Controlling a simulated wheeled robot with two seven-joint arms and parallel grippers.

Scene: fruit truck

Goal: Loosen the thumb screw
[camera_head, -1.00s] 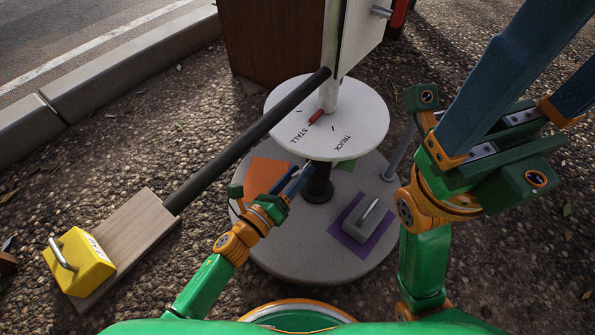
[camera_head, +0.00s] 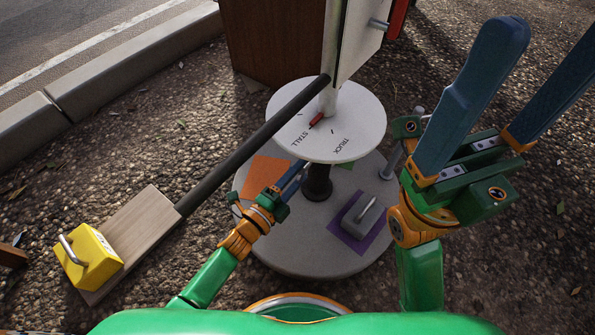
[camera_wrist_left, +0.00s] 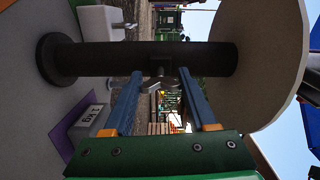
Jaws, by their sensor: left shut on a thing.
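The thumb screw (camera_wrist_left: 160,80) is a grey metal piece on the side of the dark post (camera_wrist_left: 110,60), seen in the left wrist view. My left gripper (camera_wrist_left: 158,90) is shut on it, a blue finger on either side. In the head view the left gripper (camera_head: 298,170) reaches to the dark post (camera_head: 318,180) under the round white dial (camera_head: 345,140), which hides the screw. The dial bears the words STALL and TRUCK and a red pointer (camera_head: 316,119). My right gripper (camera_head: 545,75) is open and empty at the upper right, its blue fingers wide apart.
A long dark boom (camera_head: 240,145) runs left from the column to a wooden board (camera_head: 140,225) with a yellow weight (camera_head: 90,258). On the round grey base (camera_head: 300,260) a grey weight (camera_head: 360,215) sits on a purple patch, beside an orange patch (camera_head: 265,172).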

